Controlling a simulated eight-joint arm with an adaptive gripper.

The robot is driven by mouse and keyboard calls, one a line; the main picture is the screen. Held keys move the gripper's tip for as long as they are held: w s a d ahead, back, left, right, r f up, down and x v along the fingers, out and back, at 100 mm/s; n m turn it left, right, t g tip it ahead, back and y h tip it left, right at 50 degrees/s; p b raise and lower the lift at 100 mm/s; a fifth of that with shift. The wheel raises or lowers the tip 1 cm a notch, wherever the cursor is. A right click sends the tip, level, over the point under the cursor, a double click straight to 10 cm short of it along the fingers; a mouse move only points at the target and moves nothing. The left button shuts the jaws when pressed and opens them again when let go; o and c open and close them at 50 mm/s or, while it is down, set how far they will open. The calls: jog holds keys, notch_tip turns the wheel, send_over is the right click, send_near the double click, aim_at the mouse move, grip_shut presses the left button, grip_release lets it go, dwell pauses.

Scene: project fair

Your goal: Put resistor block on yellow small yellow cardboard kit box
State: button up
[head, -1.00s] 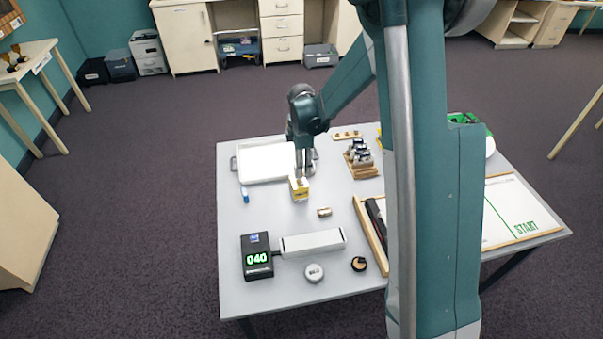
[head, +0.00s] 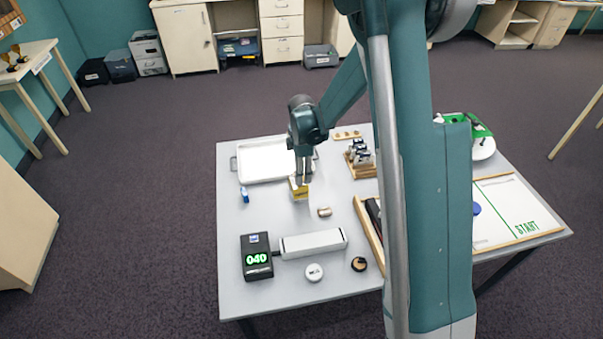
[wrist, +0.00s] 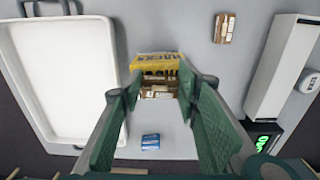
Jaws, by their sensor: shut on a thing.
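The small yellow cardboard kit box (head: 299,193) stands on the grey table in front of the white tray. It also shows in the wrist view (wrist: 165,66), just beyond my fingertips. My gripper (head: 304,180) is at the box and hides part of it in the head view. In the wrist view, my gripper (wrist: 158,86) is shut on a tan and brown banded block, which looks like the resistor block (wrist: 157,93). The block overlaps the box's near edge; I cannot tell whether they touch. Another small tan-brown block (head: 324,212) lies on the table in front of the box.
The white tray (head: 240,176) lies behind left, with a small blue box (head: 245,195) before it. A meter reading 040 (head: 256,256) and a long white bar (head: 313,243) stand in front. A wooden rack (head: 360,171) and START board (head: 510,222) are to the right.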

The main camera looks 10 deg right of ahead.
jog(key=o, duration=0.9)
jog(key=shift+f, duration=0.1)
notch_tip(320, 180, up, 12)
jog(key=shift+r+p, duration=0.2)
jog(key=shift+p, duration=0.45)
dwell(0.3)
